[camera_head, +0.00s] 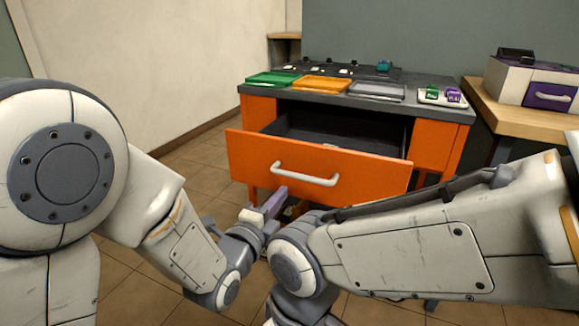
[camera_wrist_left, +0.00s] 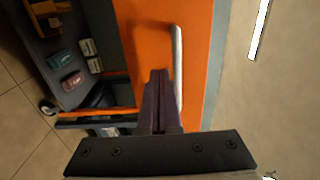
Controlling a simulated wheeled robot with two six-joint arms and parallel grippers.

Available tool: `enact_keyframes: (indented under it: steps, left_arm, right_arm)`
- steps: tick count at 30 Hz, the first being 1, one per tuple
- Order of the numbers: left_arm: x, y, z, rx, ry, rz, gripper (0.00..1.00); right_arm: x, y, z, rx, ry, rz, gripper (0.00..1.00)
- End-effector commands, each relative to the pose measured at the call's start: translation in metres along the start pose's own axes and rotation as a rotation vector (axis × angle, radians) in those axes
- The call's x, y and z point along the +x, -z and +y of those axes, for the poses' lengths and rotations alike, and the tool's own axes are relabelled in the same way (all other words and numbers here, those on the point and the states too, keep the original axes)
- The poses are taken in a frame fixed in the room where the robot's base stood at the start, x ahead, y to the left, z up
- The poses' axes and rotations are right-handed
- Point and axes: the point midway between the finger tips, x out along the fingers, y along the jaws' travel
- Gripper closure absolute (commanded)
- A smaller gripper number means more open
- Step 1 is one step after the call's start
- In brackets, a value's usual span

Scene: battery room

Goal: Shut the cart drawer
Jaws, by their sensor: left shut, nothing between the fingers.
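The orange cart drawer (camera_head: 240,158) stands pulled out of the cart (camera_head: 436,142), and its dark inside shows behind the front. A pale bar handle (camera_head: 305,174) runs across the drawer front. My left gripper (camera_head: 279,194) is shut and empty, in front of and below the handle's left end in the head view. In the left wrist view my shut purple fingers (camera_wrist_left: 160,75) point at the orange front (camera_wrist_left: 146,35), close beside the handle (camera_wrist_left: 177,65). I cannot tell whether they touch it. My right arm crosses at the right; its gripper is not visible.
Green (camera_head: 272,79), orange (camera_head: 322,84) and grey (camera_head: 377,91) trays lie on the cart top, with a white tray (camera_head: 428,95) holding green and purple items. A wooden table (camera_head: 515,119) with a white-and-purple box (camera_head: 533,82) stands at right. Tiled floor is clear at left.

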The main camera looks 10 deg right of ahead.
Motion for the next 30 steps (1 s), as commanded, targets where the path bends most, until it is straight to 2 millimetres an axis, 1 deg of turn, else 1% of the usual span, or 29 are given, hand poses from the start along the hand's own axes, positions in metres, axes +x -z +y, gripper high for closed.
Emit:
enact_keyframes:
  steps: [1,3,6,9,14,25,28,30]
  left_arm:
    - [0.014,0.0,-0.002,0.0,0.004,0.001,1.0]
    - [0.027,0.0,-0.002,0.0,0.004,0.0,1.0]
    - [0.042,0.0,-0.001,0.0,0.003,0.0,1.0]
    - [0.053,0.0,-0.001,0.0,0.004,0.0,1.0]
    - [0.06,0.0,-0.001,0.0,0.004,0.0,1.0]
    - [0.061,-0.001,0.0,0.0,0.004,-0.001,1.0]
    - [0.063,-0.005,0.0,0.0,0.004,-0.007,1.0]
    - [0.066,-0.012,0.0,0.0,0.004,-0.017,1.0]
  right_arm:
    - [-0.003,0.0,0.0,0.0,0.0,-0.001,0.53]
    - [-0.005,0.0,0.0,0.0,0.0,-0.001,0.53]
    - [-0.009,0.0,-0.001,0.0,0.0,-0.001,0.53]
    - [-0.012,0.0,-0.001,0.0,0.0,-0.001,0.53]
    - [-0.013,0.0,-0.001,0.0,0.0,-0.001,0.53]
    - [-0.013,0.0,-0.001,0.0,0.0,-0.001,0.53]
    - [-0.012,0.0,-0.001,0.0,0.0,-0.001,0.53]
    - [-0.011,0.0,-0.001,0.0,0.0,-0.001,0.53]
